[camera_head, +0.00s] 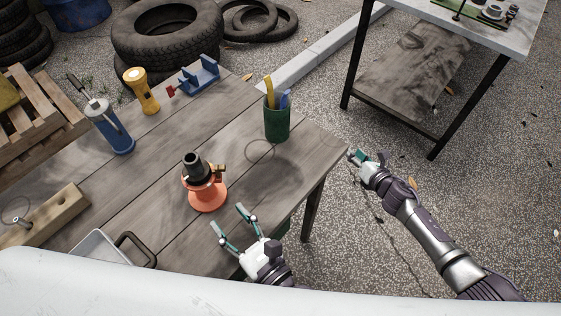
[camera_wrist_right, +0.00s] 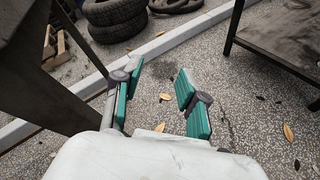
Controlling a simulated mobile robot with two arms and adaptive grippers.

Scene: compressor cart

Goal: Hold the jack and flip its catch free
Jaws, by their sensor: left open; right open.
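The jack (camera_head: 207,191) stands upright on the wooden table, with an orange flared base and a dark top. A small brass-coloured piece, which may be the catch (camera_head: 221,169), sticks out at its upper right side. My left gripper (camera_head: 230,226) is open and empty at the table's front, just to the lower right of the jack and apart from it. My right gripper (camera_head: 361,157) is open and empty beyond the table's right corner, over the ground. In the right wrist view its two green fingers (camera_wrist_right: 158,98) are spread with only pavement between them.
On the table (camera_head: 150,200) are a green cup with pens (camera_head: 277,122), a yellow flashlight (camera_head: 141,92), a blue cylinder tool (camera_head: 108,128), a blue vise-like holder (camera_head: 199,77), a wooden block (camera_head: 45,217) and a grey tray (camera_head: 100,249). A second table (camera_head: 485,35) stands at upper right.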

